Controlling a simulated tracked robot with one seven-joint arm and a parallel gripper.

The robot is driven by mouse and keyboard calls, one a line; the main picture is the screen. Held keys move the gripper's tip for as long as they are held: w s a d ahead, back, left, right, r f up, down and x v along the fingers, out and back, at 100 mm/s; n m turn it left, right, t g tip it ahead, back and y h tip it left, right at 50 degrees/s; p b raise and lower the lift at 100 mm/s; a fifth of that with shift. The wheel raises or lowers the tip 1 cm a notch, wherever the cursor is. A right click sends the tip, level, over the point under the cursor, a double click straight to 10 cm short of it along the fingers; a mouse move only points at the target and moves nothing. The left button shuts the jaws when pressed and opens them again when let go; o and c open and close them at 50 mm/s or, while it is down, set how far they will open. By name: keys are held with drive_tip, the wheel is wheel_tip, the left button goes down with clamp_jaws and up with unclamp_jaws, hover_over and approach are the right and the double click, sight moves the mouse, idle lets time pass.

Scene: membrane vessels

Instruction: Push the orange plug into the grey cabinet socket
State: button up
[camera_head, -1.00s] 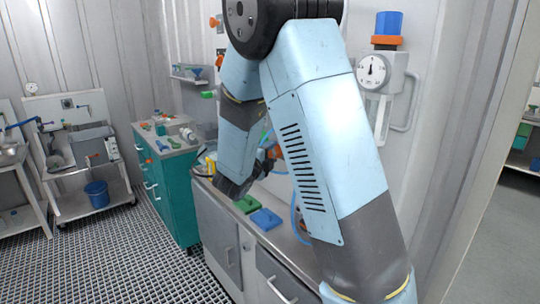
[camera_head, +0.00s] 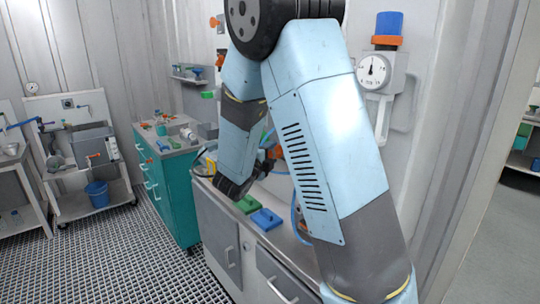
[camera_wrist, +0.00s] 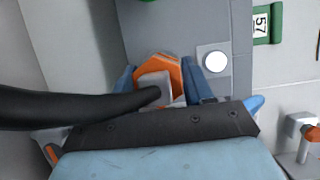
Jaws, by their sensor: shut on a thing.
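In the wrist view the orange plug (camera_wrist: 146,70) sits between the two blue fingers of my gripper (camera_wrist: 158,82), which are shut on it. A grey piece lies at its near side, and a thick black cable (camera_wrist: 70,108) comes to it from the left. The plug is in front of a grey panel (camera_wrist: 175,28), which looks like the grey cabinet. The socket is not visible; I cannot tell whether the plug touches it. In the head view my arm hides most of the gripper and plug.
A white round disc (camera_wrist: 215,62) is on the panel right of the plug. A green-framed label (camera_wrist: 262,22) and an orange-and-grey fitting (camera_wrist: 302,125) lie farther right. In the head view, green (camera_head: 246,204) and blue (camera_head: 266,219) blocks lie on the counter below my arm.

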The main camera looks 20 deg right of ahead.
drive_tip(key=shift+w+d, duration=0.15)
drive_tip(key=shift+d, duration=0.15)
idle(0.4)
drive_tip(key=o, duration=1.5)
drive_tip(key=v, duration=1.3)
drive_tip(key=shift+s+a, duration=0.25)
drive_tip(key=shift+a, duration=0.1)
